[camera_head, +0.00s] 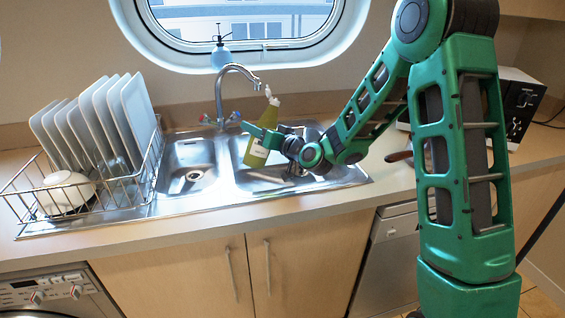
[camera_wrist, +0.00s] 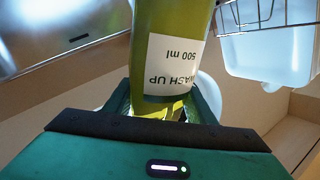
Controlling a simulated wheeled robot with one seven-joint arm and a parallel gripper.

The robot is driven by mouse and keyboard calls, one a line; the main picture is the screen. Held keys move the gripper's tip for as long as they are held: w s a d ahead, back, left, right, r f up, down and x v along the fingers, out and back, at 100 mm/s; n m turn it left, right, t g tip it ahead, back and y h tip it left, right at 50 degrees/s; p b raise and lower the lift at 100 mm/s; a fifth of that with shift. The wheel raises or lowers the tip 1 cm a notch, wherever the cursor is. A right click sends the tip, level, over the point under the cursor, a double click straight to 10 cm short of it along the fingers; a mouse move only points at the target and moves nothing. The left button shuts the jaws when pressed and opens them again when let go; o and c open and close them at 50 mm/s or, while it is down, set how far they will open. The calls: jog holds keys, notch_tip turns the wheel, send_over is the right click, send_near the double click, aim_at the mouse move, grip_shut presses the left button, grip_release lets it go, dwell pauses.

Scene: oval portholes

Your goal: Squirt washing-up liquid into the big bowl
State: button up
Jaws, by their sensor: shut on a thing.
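A yellow-green washing-up liquid bottle (camera_head: 265,128) with a white label and white nozzle is held by my gripper (camera_head: 268,139). It is nearly upright, leaning a little to the right, with the nozzle at the top. It stands out over the big bowl (camera_head: 312,184), the right-hand basin of the steel sink. In the wrist view the bottle (camera_wrist: 172,50) shows its label, upside down, reading "WASH UP 500 ml". My gripper's fingers (camera_wrist: 164,108) are shut on it from both sides. The bottle and gripper hide part of the basin.
A curved tap (camera_head: 222,95) stands behind the sink, its spout near the nozzle. The smaller basin (camera_head: 188,180) is to the left. A wire rack (camera_head: 125,192) with several plates and a white bowl (camera_head: 66,192) stands further left.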

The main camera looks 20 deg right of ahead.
aim_at(250, 147)
jog(key=m, duration=0.1)
jog(key=f+m, duration=0.1)
jog(key=m, duration=0.1)
jog(key=a+f+m, duration=0.1)
jog(key=shift+s+a+f+m+p, duration=0.1)
jog(key=shift+s+f+m+p, duration=0.1)
jog(key=shift+s+m+p, duration=0.15)
jog(key=shift+s+a+f+m+g+y, duration=0.15)
jog(key=shift+a+f+m, duration=0.15)
jog(key=shift+m, duration=0.6)
jog(key=shift+s+a+f+m+g+y, duration=0.15)
jog(key=shift+a+f+m+g, duration=0.15)
jog(key=shift+m, duration=0.65)
jog(key=shift+s+a+f+m+g+y, duration=0.1)
jog(key=shift+s+a+f+m, duration=0.2)
jog(key=shift+m, duration=0.6)
jog(key=shift+w+d+f, duration=0.1)
jog(key=shift+w, duration=0.05)
jog(key=shift+f+m, duration=0.25)
jog(key=shift+m, duration=0.15)
jog(key=shift+b, duration=0.7)
